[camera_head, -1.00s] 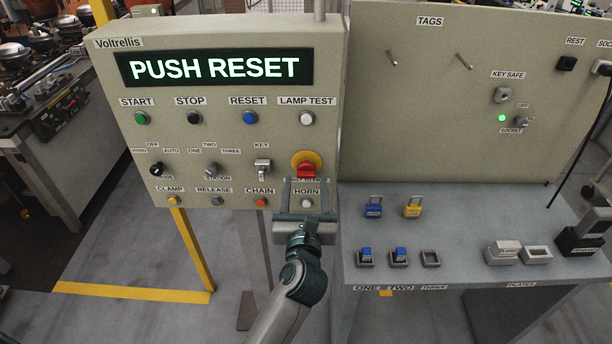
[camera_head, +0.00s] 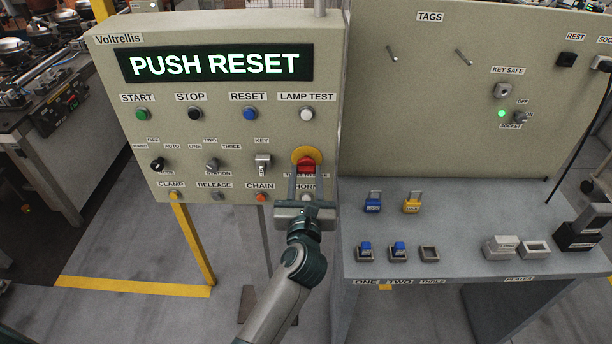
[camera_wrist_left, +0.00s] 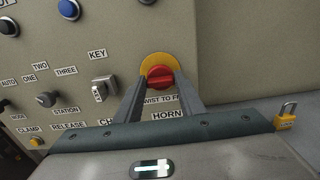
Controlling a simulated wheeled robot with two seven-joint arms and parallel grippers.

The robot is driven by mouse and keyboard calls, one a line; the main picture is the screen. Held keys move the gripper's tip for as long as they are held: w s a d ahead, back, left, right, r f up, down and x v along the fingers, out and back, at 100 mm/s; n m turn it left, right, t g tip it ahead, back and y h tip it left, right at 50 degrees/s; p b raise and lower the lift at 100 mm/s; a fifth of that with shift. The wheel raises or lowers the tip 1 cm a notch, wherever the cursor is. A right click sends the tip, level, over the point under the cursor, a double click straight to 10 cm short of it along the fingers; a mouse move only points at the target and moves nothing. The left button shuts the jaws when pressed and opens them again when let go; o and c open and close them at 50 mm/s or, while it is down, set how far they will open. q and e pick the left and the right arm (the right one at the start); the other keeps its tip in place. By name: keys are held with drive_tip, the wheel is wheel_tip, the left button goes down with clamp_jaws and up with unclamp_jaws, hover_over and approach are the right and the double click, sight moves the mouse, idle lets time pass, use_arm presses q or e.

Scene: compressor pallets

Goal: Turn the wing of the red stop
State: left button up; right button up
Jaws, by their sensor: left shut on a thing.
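The red stop (camera_head: 306,165) sits on a yellow round plate (camera_head: 308,152) at the lower right of the panel. Its red wing also shows in the left wrist view (camera_wrist_left: 160,78), lying across between the fingertips. My left gripper (camera_head: 306,172) reaches up to it from below and is shut on the red wing, one finger on each side. The fingers partly cover the label under the stop. The display (camera_head: 215,64) reads PUSH RESET. My right gripper is not in view.
The blue RESET button (camera_head: 250,114) and the KEY switch (camera_head: 263,161) are near on the panel. The HORN button (camera_head: 306,197) is behind my left gripper. A grey shelf (camera_head: 460,215) to the right bears blue and yellow padlocks (camera_head: 411,204).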

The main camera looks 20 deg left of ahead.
use_arm(q)
drive_tip(key=shift+r+m+p, duration=0.15)
drive_tip(key=shift+m+p, duration=0.45)
drive_tip(key=shift+p, duration=0.3)
drive_tip(key=m+p, duration=0.3)
drive_tip(key=p, duration=0.1)
drive_tip(key=shift+d, duration=0.1)
drive_tip(key=shift+f+m+p, duration=0.2)
drive_tip(key=shift+m+p, duration=0.95)
drive_tip(key=shift+m, duration=0.25)
drive_tip(key=o, duration=1.1)
drive_tip(key=shift+c, duration=0.2)
drive_tip(key=shift+d, duration=0.1)
